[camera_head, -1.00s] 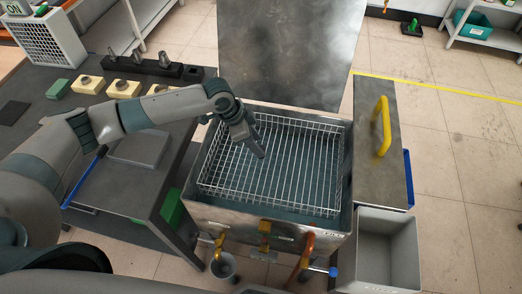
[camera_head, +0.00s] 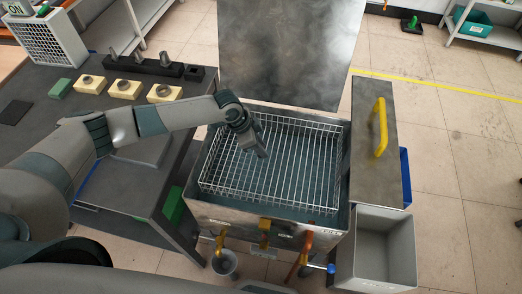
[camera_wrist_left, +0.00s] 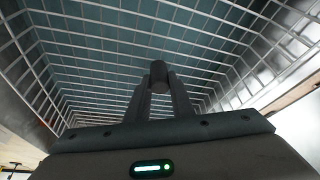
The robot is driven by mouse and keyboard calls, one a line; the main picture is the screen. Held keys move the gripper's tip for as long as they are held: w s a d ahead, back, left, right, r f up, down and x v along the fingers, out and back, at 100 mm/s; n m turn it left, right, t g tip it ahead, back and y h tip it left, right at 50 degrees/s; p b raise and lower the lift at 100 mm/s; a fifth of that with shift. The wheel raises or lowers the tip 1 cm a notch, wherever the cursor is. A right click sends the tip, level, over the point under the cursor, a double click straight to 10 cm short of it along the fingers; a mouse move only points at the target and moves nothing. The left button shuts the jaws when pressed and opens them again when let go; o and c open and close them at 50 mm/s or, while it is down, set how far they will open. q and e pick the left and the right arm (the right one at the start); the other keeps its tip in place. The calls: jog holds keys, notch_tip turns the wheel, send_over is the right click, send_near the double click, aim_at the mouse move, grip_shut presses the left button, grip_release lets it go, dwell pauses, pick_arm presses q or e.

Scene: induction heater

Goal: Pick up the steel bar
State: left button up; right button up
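The steel bar (camera_wrist_left: 158,74) shows in the left wrist view as a dark grey cylinder with its round end toward the camera. It is between the fingertips of my left gripper (camera_wrist_left: 160,92), which is closed on it. In the head view my left gripper (camera_head: 254,143) points down over the left half of the wire basket (camera_head: 300,195). The bar cannot be clearly told apart from the fingers there. The basket sits in an open metal tank (camera_head: 215,213). The wires below the bar look empty. My right gripper is not in view.
The raised metal lid (camera_head: 290,50) stands behind the tank. A panel with a yellow handle (camera_head: 380,127) and a grey bin (camera_head: 386,275) are on the right. The dark table (camera_head: 105,195) on the left holds cream blocks (camera_head: 125,90) and a black stand (camera_head: 150,68).

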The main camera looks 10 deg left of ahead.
pick_arm(q)
grip_shut()
jog(key=shift+r, duration=0.1)
jog(key=shift+w+r+b, duration=0.1)
jog(key=shift+r+b, duration=0.25)
jog(key=shift+r, duration=0.1)
jog(key=r, duration=0.1)
jog(key=r+b, duration=0.1)
jog(key=r, duration=0.1)
jog(key=shift+s+d+r, duration=0.1)
jog(key=shift+s+d, duration=0.05)
jog(key=shift+s, duration=0.15)
jog(key=s+d+r+b, duration=0.3)
jog(key=s+d+r, duration=0.2)
jog(key=s, duration=0.5)
jog(key=shift+r, duration=0.95)
jog(key=shift+w, duration=0.1)
